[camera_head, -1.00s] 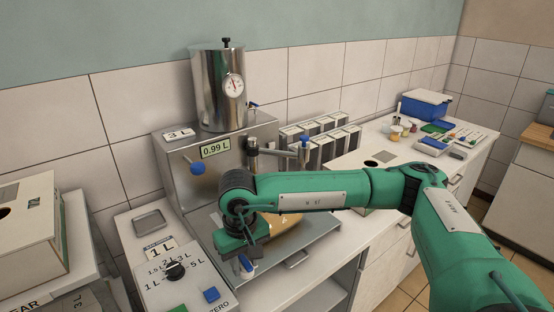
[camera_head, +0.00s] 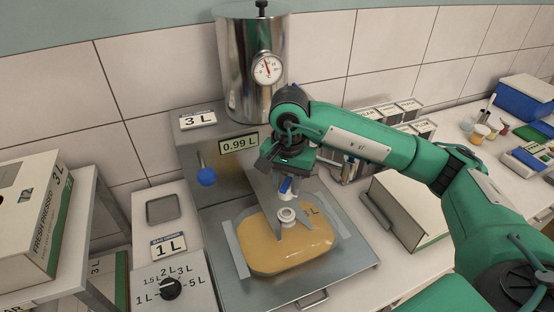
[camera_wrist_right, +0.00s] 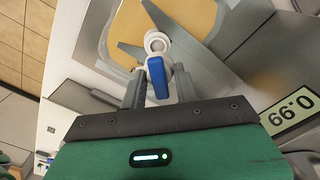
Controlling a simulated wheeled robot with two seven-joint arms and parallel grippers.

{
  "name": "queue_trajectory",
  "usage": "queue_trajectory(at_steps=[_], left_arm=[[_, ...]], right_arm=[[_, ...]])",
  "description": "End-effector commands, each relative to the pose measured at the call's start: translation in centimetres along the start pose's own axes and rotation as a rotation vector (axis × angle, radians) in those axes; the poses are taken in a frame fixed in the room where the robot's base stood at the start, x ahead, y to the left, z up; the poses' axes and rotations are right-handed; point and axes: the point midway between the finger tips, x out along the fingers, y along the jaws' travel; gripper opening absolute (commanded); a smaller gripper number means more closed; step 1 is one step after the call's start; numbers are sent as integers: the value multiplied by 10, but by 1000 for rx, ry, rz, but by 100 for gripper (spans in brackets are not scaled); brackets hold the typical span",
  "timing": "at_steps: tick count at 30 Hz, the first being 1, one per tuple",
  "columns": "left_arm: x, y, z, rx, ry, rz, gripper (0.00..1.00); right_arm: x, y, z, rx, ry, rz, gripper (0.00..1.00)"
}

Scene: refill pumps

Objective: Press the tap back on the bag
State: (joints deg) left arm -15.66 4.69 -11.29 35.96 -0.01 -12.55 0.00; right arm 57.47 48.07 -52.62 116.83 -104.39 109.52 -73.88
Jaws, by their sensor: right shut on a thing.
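The bag (camera_head: 270,252) is filled with amber liquid and lies flat on the metal tray of the filling machine. Its white spout (camera_head: 287,216) faces up, held between the prongs of a grey fork (camera_head: 305,226). My right gripper (camera_head: 288,178) is shut on the tap, a white piece with a blue lever (camera_head: 285,186), just above the spout. In the right wrist view the blue lever (camera_wrist_right: 158,78) sits between my fingers, close to the spout's white ring (camera_wrist_right: 156,42). I cannot tell whether tap and spout touch. My left gripper is not in view.
The steel machine with a tank (camera_head: 245,70) and a 0.99 L display (camera_head: 239,143) stands behind. A dial panel (camera_head: 170,288) and a carton (camera_head: 30,215) are at left. A white box (camera_head: 405,215) stands right of the tray.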

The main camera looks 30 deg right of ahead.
Motion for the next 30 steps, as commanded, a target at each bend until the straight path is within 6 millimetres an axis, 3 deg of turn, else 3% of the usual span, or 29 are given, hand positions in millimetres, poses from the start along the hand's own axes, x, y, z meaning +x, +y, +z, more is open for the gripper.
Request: queue_trajectory(at_steps=[11,16,23,30], left_arm=[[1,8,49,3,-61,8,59],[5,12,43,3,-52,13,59],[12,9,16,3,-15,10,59],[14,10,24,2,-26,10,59]], right_arm=[[15,2,-1,27,-1,2,10],[31,2,-1,26,-2,3,10],[53,2,-1,25,-2,3,10],[63,2,-1,25,0,2,10]])
